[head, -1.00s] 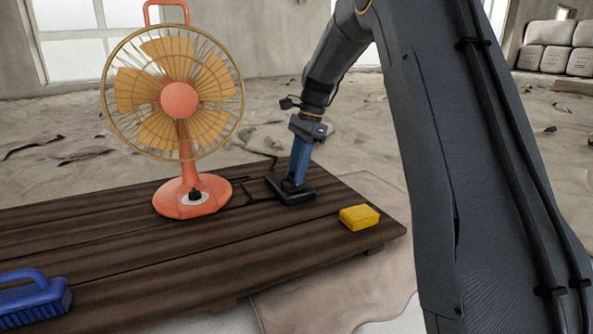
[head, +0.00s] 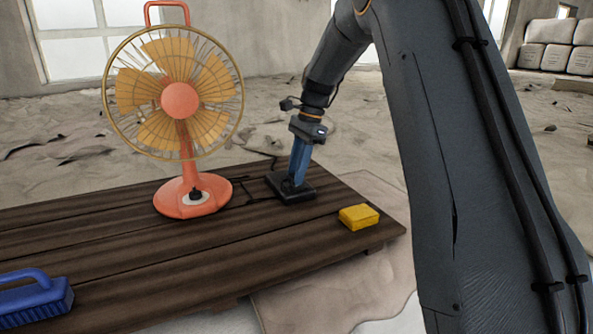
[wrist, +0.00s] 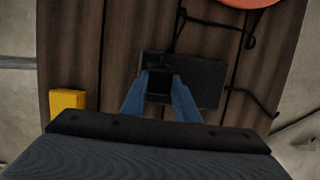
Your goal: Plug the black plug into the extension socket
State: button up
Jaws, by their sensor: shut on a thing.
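The black extension socket (head: 305,194) lies flat on the wooden platform, right of the fan; it also shows in the wrist view (wrist: 205,80). My gripper (head: 294,180) points down at the socket, with its blue fingers over the socket's upper face. In the wrist view my gripper (wrist: 159,84) is shut on the black plug (wrist: 159,82), a dark block between the fingertips over the left part of the socket. Dark on dark, I cannot tell whether the plug's pins are inside the socket. A black cord (wrist: 180,32) runs from the socket area towards the fan.
An orange fan (head: 180,100) stands left of the socket. A yellow block (head: 359,217) sits near the right corner of the wooden platform (head: 200,250). A blue brush (head: 35,297) lies at the front left. The platform's middle front is clear.

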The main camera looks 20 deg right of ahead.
jog(key=shift+f, duration=0.4)
jog(key=o, duration=1.1)
jog(key=shift+c, duration=0.2)
jog(key=b+v, duration=0.3)
jog(key=v, duration=0.4)
jog(key=shift+r, duration=0.35)
jog(key=shift+s+d, duration=0.1)
jog(key=shift+d, duration=0.05)
